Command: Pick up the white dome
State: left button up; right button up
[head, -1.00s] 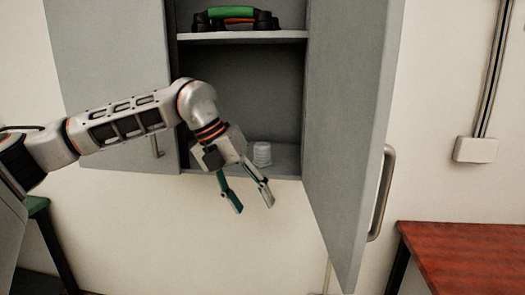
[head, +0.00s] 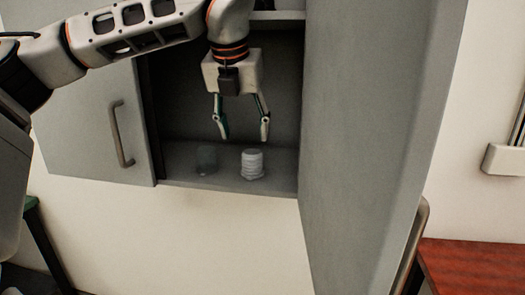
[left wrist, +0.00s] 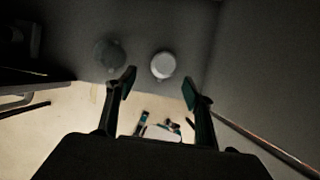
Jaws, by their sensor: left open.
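The white dome (head: 252,164) is a small ribbed piece standing on the bottom shelf of the open wall cabinet. My left gripper (head: 245,138) is open and empty, pointing down just above the dome in the head view. In the left wrist view the dome (left wrist: 163,65) shows from above as a pale disc, beyond and between the two fingertips (left wrist: 159,86). It is apart from both fingers. My right gripper is not in view.
A dark grey, similar-sized piece (head: 206,160) stands left of the dome on the same cabinet shelf (head: 180,177). The open cabinet doors flank it, the right door (head: 375,120) standing close by. A red-brown table (head: 475,270) is at the lower right.

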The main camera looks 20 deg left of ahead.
aim_at(252, 153)
pick_arm(q)
jog(key=shift+w+f, duration=0.55)
jog(key=shift+w, duration=0.3)
jog(key=shift+s+f, duration=0.15)
jog(key=shift+f, duration=0.85)
jog(key=shift+d+p+x, duration=0.1)
jog(key=shift+p+x, duration=0.2)
jog(key=shift+x, duration=0.9)
jog(key=shift+d+p+x, duration=0.15)
jog(key=shift+p+x, duration=0.1)
jog(key=shift+x, duration=0.95)
jog(key=c, duration=1.1)
